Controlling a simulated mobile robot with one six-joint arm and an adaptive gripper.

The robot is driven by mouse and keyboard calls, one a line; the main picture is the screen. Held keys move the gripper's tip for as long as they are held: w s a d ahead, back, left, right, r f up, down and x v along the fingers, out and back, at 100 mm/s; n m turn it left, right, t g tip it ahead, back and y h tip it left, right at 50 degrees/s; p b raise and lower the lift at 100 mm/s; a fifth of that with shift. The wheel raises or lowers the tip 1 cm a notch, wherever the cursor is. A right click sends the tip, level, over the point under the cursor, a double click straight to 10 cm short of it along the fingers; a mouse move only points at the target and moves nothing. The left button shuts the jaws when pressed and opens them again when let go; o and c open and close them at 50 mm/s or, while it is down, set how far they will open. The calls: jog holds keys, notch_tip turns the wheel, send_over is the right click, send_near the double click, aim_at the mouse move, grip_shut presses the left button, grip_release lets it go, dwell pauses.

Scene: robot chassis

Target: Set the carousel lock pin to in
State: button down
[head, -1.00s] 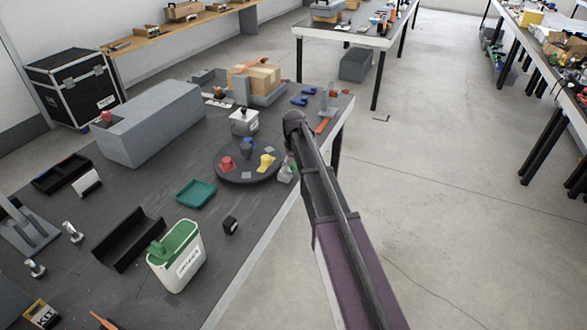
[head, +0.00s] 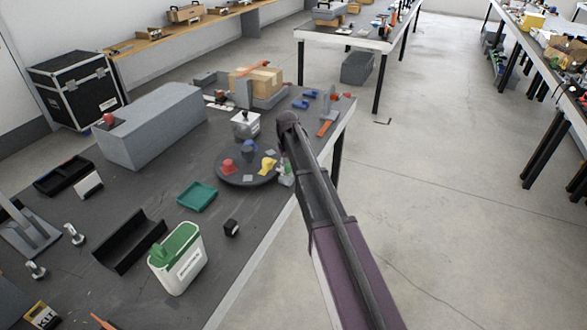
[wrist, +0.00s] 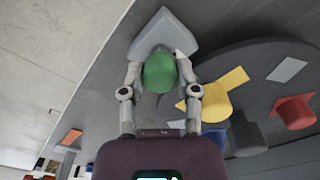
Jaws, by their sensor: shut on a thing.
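The carousel is a dark round disc (head: 232,179) on the table. It carries a red piece (head: 228,167), a yellow piece (head: 267,164) and a blue-grey piece (head: 249,149). The lock pin shows a green rounded knob (wrist: 160,73) on a grey pointed base (wrist: 163,32) beside the disc's edge in the wrist view. My gripper (wrist: 160,76) is shut on the green knob, one finger on each side. In the head view my arm reaches the disc's right side and hides most of the gripper. How deep the pin sits cannot be told.
A teal tray (head: 197,196) and a green-topped white container (head: 178,262) stand nearer on the table. The table's edge runs close by on the right, with open floor beyond.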

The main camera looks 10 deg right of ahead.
jog(key=shift+w+a, duration=0.15)
jog(key=shift+a, duration=0.1)
jog(key=shift+c, duration=1.7)
grip_release()
jog(key=shift+s, duration=0.25)
jog(key=s+d+r+m+p, duration=0.1)
jog(key=s+r+p, duration=0.2)
jog(key=s, duration=1.2)
jog(key=s+d+r+p, duration=0.1)
jog(key=s+r+p, duration=0.2)
jog(key=s, duration=1.2)
jog(key=shift+s+d+r+m, duration=0.15)
jog(key=shift+s+d+m, duration=0.15)
jog(key=shift+s+m, duration=0.1)
